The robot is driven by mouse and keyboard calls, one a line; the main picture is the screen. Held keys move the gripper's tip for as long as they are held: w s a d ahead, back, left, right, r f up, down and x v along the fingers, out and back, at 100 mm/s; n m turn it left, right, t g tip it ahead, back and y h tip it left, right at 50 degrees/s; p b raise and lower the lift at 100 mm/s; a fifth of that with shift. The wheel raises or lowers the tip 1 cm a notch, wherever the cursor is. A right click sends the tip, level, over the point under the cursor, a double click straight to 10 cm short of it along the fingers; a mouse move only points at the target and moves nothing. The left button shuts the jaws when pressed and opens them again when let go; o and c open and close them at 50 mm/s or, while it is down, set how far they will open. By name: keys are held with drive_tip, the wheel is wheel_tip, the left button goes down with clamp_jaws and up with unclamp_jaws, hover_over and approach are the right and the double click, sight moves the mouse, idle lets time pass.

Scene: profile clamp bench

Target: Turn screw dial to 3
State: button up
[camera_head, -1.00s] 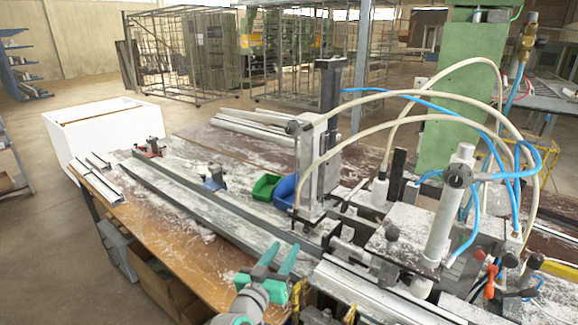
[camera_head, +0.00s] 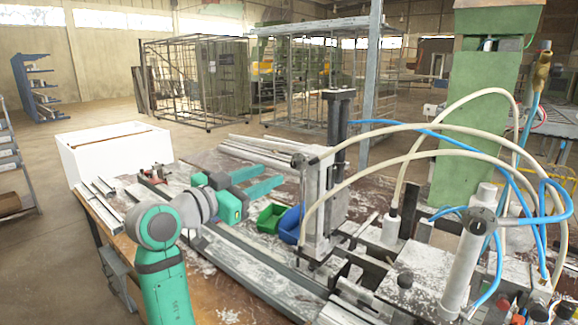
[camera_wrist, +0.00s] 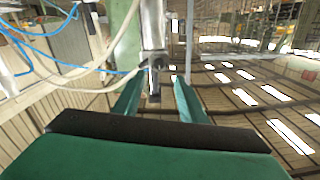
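A grey metal clamp column (camera_head: 318,205) with a dark post stands on the bench, right of centre in the head view. A small round knob (camera_head: 298,160) sits on its upper left side and may be the screw dial; no numbers are readable. My gripper (camera_head: 274,176) is open and empty, left of the column and apart from it, fingers pointing towards it. In the wrist view, which looks upside down, the column and a round knob (camera_wrist: 157,63) appear ahead, just beyond and between the open fingertips (camera_wrist: 158,77).
A green bin (camera_head: 271,218) and a blue bin (camera_head: 291,225) stand below the gripper, beside the column. Pale hoses (camera_head: 400,165) and blue hoses arch on the column's right. Long metal profiles (camera_head: 250,275) lie along the bench. A white box (camera_head: 115,152) stands at left.

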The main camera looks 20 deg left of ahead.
sight(293, 164)
drive_tip(key=x, duration=0.8)
drive_tip(key=shift+d, duration=0.25)
drive_tip(key=shift+w+d, duration=0.1)
drive_tip(key=shift+w, duration=0.55)
clamp_jaws()
